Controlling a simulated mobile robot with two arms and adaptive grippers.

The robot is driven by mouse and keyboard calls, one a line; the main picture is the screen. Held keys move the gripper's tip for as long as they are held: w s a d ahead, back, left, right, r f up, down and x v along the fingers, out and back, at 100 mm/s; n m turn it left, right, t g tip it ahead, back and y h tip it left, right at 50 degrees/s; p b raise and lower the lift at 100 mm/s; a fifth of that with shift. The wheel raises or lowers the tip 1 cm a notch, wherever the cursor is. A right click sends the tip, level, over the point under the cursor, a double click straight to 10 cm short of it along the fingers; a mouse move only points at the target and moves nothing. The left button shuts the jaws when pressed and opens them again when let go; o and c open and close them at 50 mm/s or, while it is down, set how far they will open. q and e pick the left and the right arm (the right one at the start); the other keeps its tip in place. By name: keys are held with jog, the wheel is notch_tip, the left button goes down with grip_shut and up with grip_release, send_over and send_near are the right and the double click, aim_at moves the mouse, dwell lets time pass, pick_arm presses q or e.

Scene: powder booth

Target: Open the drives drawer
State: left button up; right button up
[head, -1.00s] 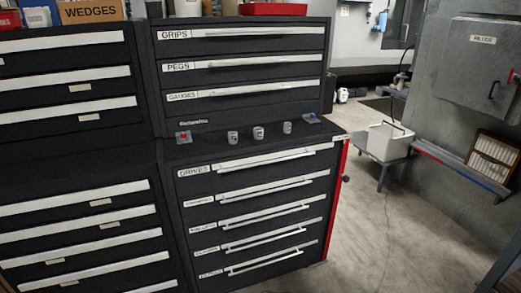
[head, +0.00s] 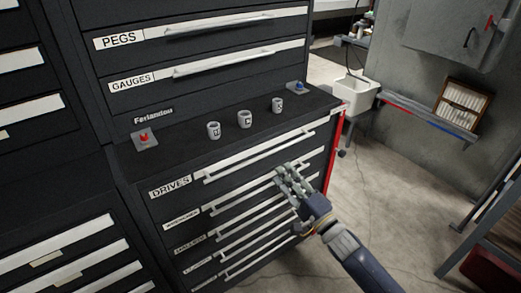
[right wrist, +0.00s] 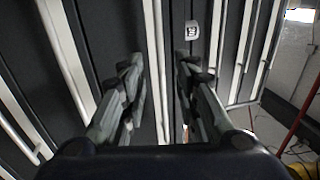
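The drives drawer (head: 171,187) is the top drawer of the lower dark cabinet, labelled DRIVES at its left end. Its front looks flush with the cabinet, so it appears closed. Its long pale bar handle (head: 250,160) runs along the front. My right gripper (head: 284,178) is in front of the upper drawers of this cabinet, just below the drives handle's right part. In the right wrist view its two fingers (right wrist: 160,85) are spread apart, with a pale handle strip (right wrist: 155,50) lying beyond and between them. I cannot tell whether they touch it. My left gripper is not in view.
Several grey cups (head: 245,119), a red-button box (head: 144,138) and a blue-button box (head: 297,87) stand on the cabinet top. More drawers lie below. A white bin (head: 356,95) stands at the right, with open floor (head: 390,200) in front.

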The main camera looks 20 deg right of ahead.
aim_at(266, 154)
jog(key=x, duration=0.4)
jog(key=shift+w+r, duration=0.1)
jog(key=shift+r, duration=0.05)
jog(key=shift+p+x, duration=0.3)
jog(key=shift+x, duration=2.55)
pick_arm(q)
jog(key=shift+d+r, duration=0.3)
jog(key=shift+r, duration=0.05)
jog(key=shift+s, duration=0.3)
pick_arm(e)
grip_shut()
